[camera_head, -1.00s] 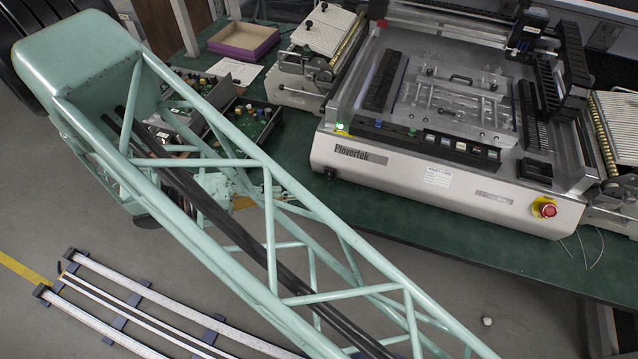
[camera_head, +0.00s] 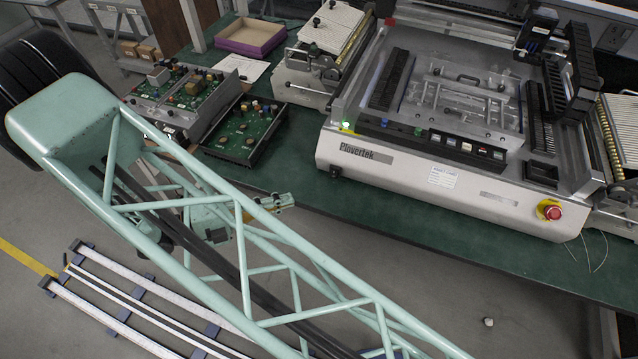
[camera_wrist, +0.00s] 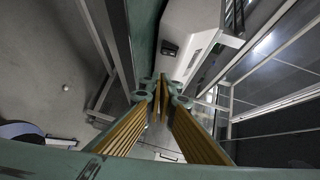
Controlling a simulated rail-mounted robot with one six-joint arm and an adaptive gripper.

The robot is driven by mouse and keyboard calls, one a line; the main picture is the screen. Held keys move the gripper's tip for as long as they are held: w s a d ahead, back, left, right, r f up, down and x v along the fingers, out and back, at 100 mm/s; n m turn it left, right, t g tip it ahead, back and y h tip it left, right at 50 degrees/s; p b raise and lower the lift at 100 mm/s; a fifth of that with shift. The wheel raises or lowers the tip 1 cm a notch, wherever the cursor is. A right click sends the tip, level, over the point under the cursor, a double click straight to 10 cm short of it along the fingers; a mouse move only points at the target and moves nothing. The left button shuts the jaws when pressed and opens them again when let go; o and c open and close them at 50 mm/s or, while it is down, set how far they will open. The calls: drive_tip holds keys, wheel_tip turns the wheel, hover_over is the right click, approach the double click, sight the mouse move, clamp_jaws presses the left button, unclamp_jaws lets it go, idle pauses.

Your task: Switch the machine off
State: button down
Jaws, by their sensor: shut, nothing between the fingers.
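The machine (camera_head: 400,175) is a silver pick-and-place unit marked Plovertek on a green bench. A green light (camera_head: 346,125) glows at its left front corner. A row of buttons (camera_head: 465,146) runs along its front. A red stop button on a yellow base (camera_head: 551,210) is at its front right. A small black knob (camera_head: 336,173) is low on its left front. My gripper (camera_head: 286,201) shows behind my arm's lattice, left of the machine and apart from it. In the wrist view its fingers (camera_wrist: 163,80) are together and empty, with a pale body and black fitting (camera_wrist: 168,47) beyond.
Circuit-board units (camera_head: 243,131) and a purple tray (camera_head: 247,38) lie on the bench left of the machine. Feeders (camera_head: 325,45) flank the machine. Floor rails (camera_head: 130,305) run at lower left. Open floor lies before the bench.

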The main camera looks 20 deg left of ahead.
sight(322, 190)
drive_tip(key=shift+w+d, duration=0.1)
drive_tip(key=shift+d, duration=0.05)
drive_tip(key=b+x, duration=0.1)
drive_tip(key=x, duration=0.9)
drive_tip(key=shift+b, duration=0.35)
drive_tip(key=shift+w+f, duration=0.2)
drive_tip(key=shift+w, duration=0.7)
drive_tip(key=shift+w+f+b, duration=0.1)
drive_tip(key=shift+w+b, duration=0.3)
drive_tip(key=shift+w, duration=0.6)
drive_tip(key=shift+f, duration=0.1)
